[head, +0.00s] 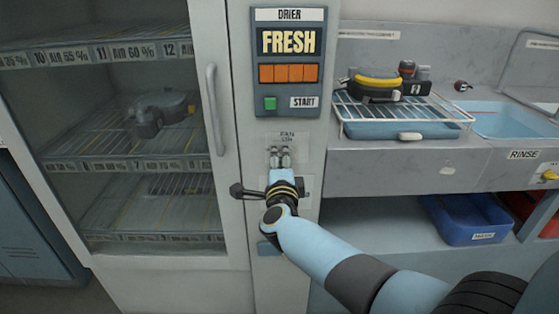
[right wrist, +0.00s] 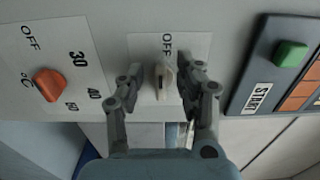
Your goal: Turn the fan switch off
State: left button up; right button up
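The fan switch is a small cream lever (right wrist: 161,80) on a white plate marked OFF (right wrist: 167,46) in the right wrist view. My right gripper (right wrist: 158,75) has one finger on each side of the lever. The fingers are spread, with a clear gap on the left and a narrower one on the right; I cannot tell whether the right finger touches it. In the head view my right gripper (head: 280,157) is at the drier's panel, just under the small fan label (head: 287,137), and hides most of the switch. My left gripper is not in view.
A red-orange temperature knob (right wrist: 48,84) and a green START button (right wrist: 290,54) flank the switch. In the head view, the drier cabinet's door handle (head: 214,108) stands to the left. A wire rack (head: 400,112) with a mask and a rinse sink (head: 510,120) are on the right.

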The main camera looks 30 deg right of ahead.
jog(key=v, duration=0.7)
jog(key=shift+a, duration=0.15)
jog(key=shift+s, duration=0.1)
jog(key=s+f+n+g+y+b, duration=0.2)
jog(key=s+f+n, duration=0.3)
jog(key=s+f, duration=0.45)
jog(key=s+a+f+n+g+y+b, duration=0.1)
jog(key=s+f+n+g+y, duration=0.3)
jog(key=f, duration=0.9)
jog(key=s+f+n+t+y+b, duration=0.15)
jog(key=s+f+n, duration=0.35)
jog(key=s+f, duration=0.55)
jog(key=s+f+n+g, duration=0.5)
jog(key=s+f, duration=0.1)
jog(key=s, duration=0.7)
jog(key=s+d+f+n+g, duration=0.1)
jog(key=s+f+n+g, duration=0.4)
jog(key=s, duration=0.8)
jog(key=shift+d+f+y+b, duration=0.3)
jog(key=shift+f+y+b, duration=0.15)
jog(key=shift+f, duration=0.3)
